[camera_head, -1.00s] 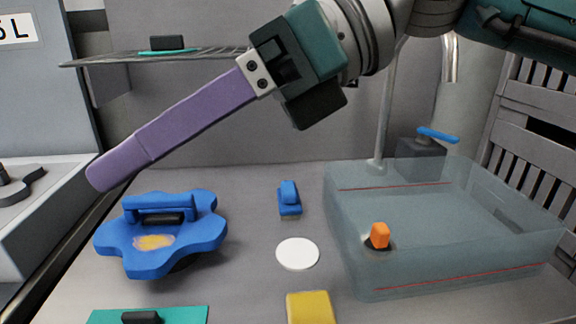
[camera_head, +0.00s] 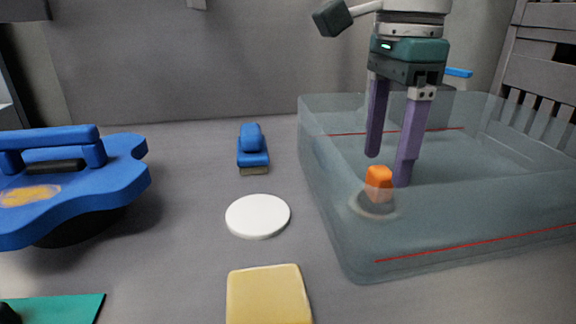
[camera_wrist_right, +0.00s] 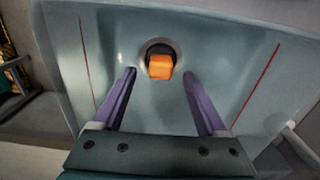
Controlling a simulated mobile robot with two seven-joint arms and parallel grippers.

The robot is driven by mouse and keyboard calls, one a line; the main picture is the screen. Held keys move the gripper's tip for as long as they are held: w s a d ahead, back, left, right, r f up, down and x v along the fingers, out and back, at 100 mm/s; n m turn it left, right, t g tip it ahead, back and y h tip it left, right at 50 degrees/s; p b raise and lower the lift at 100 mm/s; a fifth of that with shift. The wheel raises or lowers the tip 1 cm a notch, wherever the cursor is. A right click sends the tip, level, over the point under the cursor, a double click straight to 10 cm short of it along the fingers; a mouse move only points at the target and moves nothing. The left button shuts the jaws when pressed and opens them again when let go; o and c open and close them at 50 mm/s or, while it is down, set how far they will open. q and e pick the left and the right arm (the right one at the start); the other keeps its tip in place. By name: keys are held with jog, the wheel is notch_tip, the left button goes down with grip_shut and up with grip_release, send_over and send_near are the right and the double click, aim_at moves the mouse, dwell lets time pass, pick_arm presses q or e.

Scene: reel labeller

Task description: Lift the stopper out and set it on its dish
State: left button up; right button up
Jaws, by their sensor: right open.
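The stopper has an orange grip (camera_head: 379,184) and sits in the drain near the front left of the clear blue-grey basin (camera_head: 345,255). In the right wrist view the orange stopper (camera_wrist_right: 160,66) stands in its dark round hole, beyond and between the two fingertips. My right gripper (camera_head: 388,170) points down over the basin with its purple fingers apart and empty, just behind the stopper. It also shows in the right wrist view (camera_wrist_right: 161,102). The white round dish (camera_head: 258,216) lies empty on the counter, left of the basin. My left gripper is out of view.
A blue brush-like block (camera_head: 252,150) stands behind the dish. A yellow sponge-like block (camera_head: 267,295) lies in front of it. A blue lobed object with a handle (camera_head: 75,185) is at the left, near a green mat (camera_head: 60,309). The basin's wall lies between stopper and dish.

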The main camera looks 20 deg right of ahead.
aim_at(384, 170)
notch_tip(384, 170, down, 4)
jog(key=shift+f, duration=0.1)
grip_shut()
dwell(0.6)
